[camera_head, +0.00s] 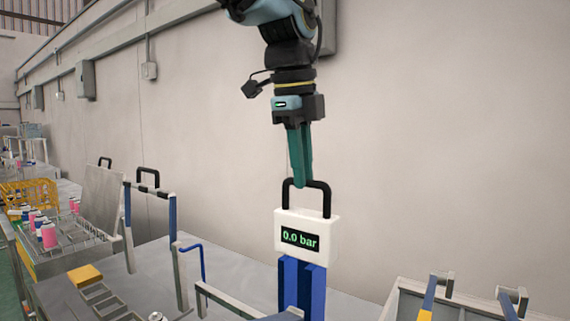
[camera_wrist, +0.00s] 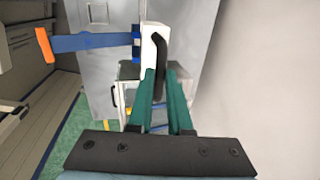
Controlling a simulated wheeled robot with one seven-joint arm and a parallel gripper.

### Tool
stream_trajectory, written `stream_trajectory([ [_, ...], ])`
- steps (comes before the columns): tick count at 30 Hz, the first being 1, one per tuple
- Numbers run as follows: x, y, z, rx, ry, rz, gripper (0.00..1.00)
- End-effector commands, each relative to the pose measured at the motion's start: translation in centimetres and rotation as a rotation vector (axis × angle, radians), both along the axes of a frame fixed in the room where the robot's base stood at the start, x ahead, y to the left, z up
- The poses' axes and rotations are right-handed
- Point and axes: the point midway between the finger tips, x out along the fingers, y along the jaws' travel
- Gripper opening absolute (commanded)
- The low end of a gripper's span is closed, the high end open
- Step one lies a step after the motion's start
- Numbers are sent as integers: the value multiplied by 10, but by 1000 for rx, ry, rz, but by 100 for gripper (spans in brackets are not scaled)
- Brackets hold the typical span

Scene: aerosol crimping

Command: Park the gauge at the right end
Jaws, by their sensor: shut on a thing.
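The gauge (camera_head: 307,243) is a white box with a green "0.0 bar" display and a black handle on top. My gripper (camera_head: 300,184) has teal fingers pointing down and is shut on that handle. In the wrist view the gauge (camera_wrist: 150,48) is seen end-on beyond my fingers (camera_wrist: 160,80), with the black handle between them. Blue uprights (camera_head: 302,285) show directly under the gauge in the head view; I cannot tell whether it rests on them or they belong to it. A blue bar with an orange end (camera_wrist: 85,42) reaches left from it in the wrist view.
A grey frame with metal arms and blue and orange parts (camera_head: 468,298) stands at the lower right. A blue-legged stand (camera_head: 150,190) with a black handle is at left. Pink cans (camera_head: 48,236) sit in a wire rack. The wall is close behind the gauge.

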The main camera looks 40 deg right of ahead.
Motion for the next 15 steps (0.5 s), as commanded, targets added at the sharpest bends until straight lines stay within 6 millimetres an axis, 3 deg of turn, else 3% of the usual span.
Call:
stream_trajectory([
  [6, -35, -9, 0, 1, 0, -3, 0],
  [15, -53, -14, 0, 0, 0, -1, 0],
])
